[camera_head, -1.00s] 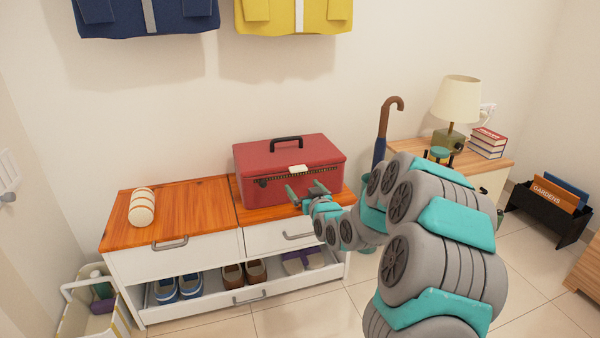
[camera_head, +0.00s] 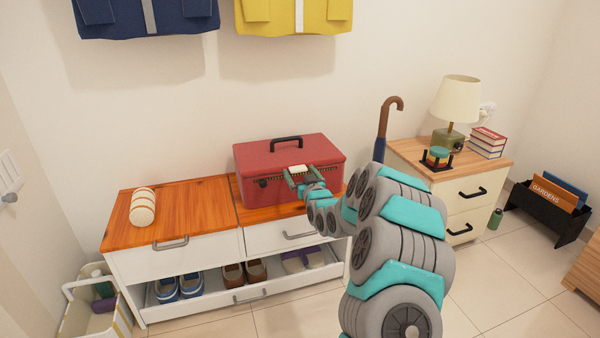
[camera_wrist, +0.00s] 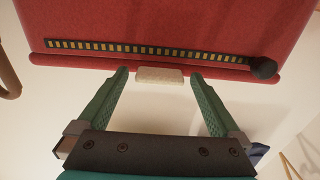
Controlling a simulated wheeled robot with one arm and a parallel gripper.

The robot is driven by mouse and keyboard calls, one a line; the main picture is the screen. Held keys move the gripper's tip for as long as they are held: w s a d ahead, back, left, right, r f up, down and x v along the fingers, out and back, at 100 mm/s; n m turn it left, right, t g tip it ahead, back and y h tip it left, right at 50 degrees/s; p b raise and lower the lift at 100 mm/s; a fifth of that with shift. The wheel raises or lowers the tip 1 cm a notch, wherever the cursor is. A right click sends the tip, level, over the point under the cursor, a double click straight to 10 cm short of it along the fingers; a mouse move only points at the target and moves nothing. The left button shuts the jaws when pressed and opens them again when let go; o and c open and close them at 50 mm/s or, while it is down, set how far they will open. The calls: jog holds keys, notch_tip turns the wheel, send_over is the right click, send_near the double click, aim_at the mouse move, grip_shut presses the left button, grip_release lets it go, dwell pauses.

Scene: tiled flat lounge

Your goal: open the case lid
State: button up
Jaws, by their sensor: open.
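The red case (camera_head: 285,172) stands shut on the wooden top of a shoe cabinet. It has a black handle on its lid and a cream tab (camera_head: 298,169) at the front lid edge. The case also shows in the wrist view (camera_wrist: 165,25), with its cream tab (camera_wrist: 160,76) and a yellow-and-black strip. My gripper (camera_head: 300,176) is at the case's front. In the wrist view my gripper (camera_wrist: 160,88) is open, its green fingers on either side of the tab with gaps between. I cannot tell whether the fingertips touch the case.
The cabinet top (camera_head: 180,205) holds a cream striped roll (camera_head: 142,207) at the left. Shoes sit in the open lower tray (camera_head: 215,300). A nightstand (camera_head: 465,183) with a lamp (camera_head: 455,105) stands right, beside an umbrella (camera_head: 383,130). Coats hang above.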

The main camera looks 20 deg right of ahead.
jog(key=shift+w, duration=0.15)
grip_shut()
dwell(0.9)
